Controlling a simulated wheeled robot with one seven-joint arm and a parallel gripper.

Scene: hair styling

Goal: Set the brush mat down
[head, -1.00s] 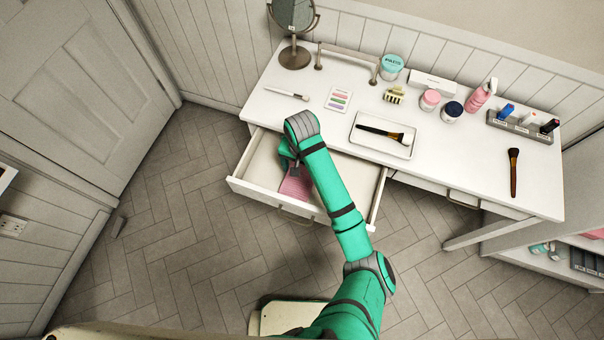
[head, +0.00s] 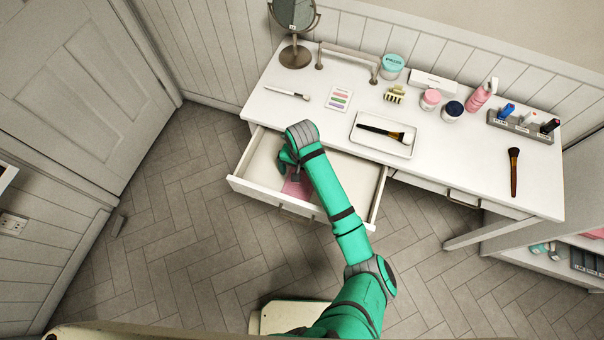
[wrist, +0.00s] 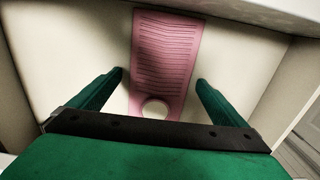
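The pink brush mat (wrist: 166,55) has a ribbed surface and a round hole at its near end. It lies in the open drawer (head: 352,184), flat on the drawer floor as far as I can tell. In the head view the mat (head: 297,187) is partly covered by my arm. My gripper (wrist: 160,78) is open, with its two green fingers apart on either side of the mat and not touching it. In the head view my gripper (head: 287,163) is inside the drawer area, mostly hidden by my wrist.
The white desk (head: 460,165) stands behind the drawer. It bears a tray (head: 371,141) with a brush, another dark brush (head: 514,172), a mirror (head: 294,18), jars and a pink bottle (head: 482,95). The drawer's front wall (head: 262,199) and sides surround my gripper.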

